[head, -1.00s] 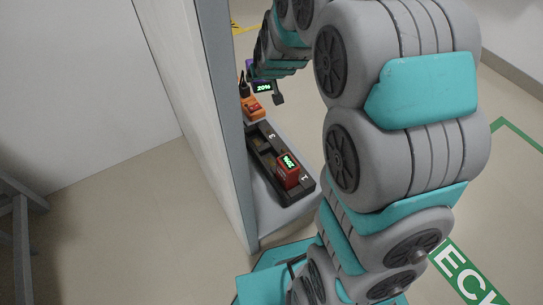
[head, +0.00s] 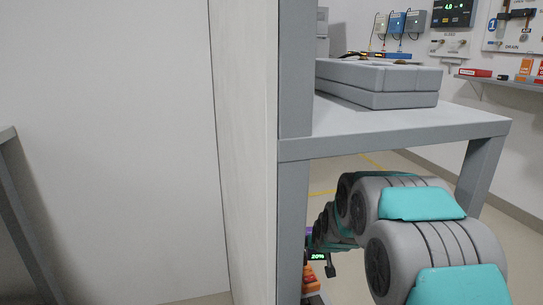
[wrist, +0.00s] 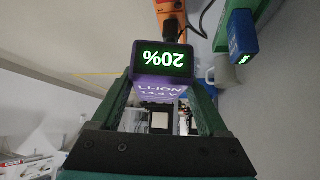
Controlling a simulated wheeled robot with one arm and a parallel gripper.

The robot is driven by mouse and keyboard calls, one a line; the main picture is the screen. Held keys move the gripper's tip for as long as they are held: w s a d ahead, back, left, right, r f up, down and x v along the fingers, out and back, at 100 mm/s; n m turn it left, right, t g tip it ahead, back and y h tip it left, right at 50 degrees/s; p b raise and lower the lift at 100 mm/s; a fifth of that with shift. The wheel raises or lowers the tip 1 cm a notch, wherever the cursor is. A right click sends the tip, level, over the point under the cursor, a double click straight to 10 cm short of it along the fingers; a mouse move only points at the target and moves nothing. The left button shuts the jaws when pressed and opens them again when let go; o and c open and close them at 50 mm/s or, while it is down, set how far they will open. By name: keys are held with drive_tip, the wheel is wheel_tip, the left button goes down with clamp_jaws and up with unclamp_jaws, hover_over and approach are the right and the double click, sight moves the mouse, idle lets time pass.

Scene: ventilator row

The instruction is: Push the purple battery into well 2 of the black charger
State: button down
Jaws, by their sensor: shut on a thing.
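The purple battery (wrist: 158,86) sits between the two green fingers of my gripper (wrist: 163,92) in the wrist view, its lit green "20%" end facing the camera upside down. My gripper is shut on it. In the head view the battery's lit "20%" display (head: 317,257) shows small beside the grey post, partly hidden by that post and my arm. The black charger and its well 2 are not visible in either view now.
An orange device (wrist: 171,18) with a black plug is beyond the battery in the wrist view. A blue battery-like block (wrist: 241,38) and a pale cup (wrist: 226,72) are to its right. In the head view a grey table (head: 410,122) stands above my arm, carrying a grey case (head: 378,80).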

drive_tip(key=shift+w+r, duration=0.2)
drive_tip(key=shift+w, duration=0.1)
drive_tip(key=shift+d, duration=0.1)
drive_tip(key=d, duration=0.6)
drive_tip(key=shift+d, duration=0.4)
drive_tip(key=shift+f, duration=0.1)
idle(0.3)
drive_tip(key=shift+s, duration=0.1)
